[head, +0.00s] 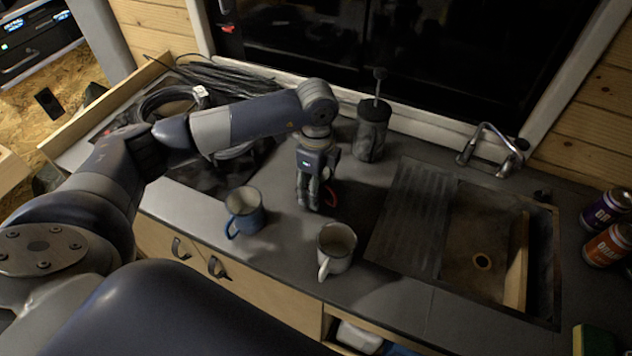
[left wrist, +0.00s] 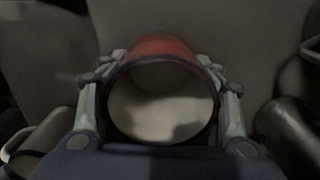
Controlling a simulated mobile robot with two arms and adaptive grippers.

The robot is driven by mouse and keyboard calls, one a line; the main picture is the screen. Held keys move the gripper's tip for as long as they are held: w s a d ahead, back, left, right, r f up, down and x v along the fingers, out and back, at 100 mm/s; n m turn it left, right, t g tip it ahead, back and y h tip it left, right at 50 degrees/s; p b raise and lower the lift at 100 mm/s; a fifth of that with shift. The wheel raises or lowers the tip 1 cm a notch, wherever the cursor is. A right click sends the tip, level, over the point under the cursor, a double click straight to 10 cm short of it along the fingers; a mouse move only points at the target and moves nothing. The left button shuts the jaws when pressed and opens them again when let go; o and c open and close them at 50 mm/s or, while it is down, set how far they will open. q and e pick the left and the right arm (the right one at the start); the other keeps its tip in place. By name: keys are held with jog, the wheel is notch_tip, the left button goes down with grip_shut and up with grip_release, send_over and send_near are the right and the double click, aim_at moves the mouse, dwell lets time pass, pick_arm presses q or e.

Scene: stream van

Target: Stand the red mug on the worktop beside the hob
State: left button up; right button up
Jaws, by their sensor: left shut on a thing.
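The red mug (left wrist: 163,47) fills the middle of the left wrist view, seen from above with its pale inside and dark rim. My left gripper (left wrist: 160,95) is shut on it, with one finger on each side. In the head view my left gripper (head: 314,200) points down over the worktop (head: 290,235) and hides most of the mug; a bit of red (head: 332,194) shows at its right. I cannot tell whether the mug's base touches the worktop. The dark hob (head: 215,178) lies to the left, partly under cables and my arm. My right gripper is out of view.
A blue mug (head: 243,212) stands left in front of the gripper, a white mug (head: 337,246) in front of it. A dark canister with a plunger (head: 372,132) stands behind it. The sink (head: 475,235) and its ridged drainer (head: 415,215) are to the right. Black cables (head: 225,78) lie at the back left.

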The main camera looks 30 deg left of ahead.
pick_arm(q)
jog(key=shift+f, duration=0.2)
jog(key=o, duration=1.3)
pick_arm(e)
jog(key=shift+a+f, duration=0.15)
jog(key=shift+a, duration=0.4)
pick_arm(q)
jog(key=shift+r, duration=0.1)
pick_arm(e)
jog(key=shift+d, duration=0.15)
pick_arm(q)
jog(key=shift+r, duration=0.2)
jog(key=shift+w+r+b, duration=0.1)
jog(key=shift+r+b, duration=0.2)
jog(key=shift+r, duration=0.1)
notch_tip(320, 180, up, 11)
jog(key=b, duration=0.3)
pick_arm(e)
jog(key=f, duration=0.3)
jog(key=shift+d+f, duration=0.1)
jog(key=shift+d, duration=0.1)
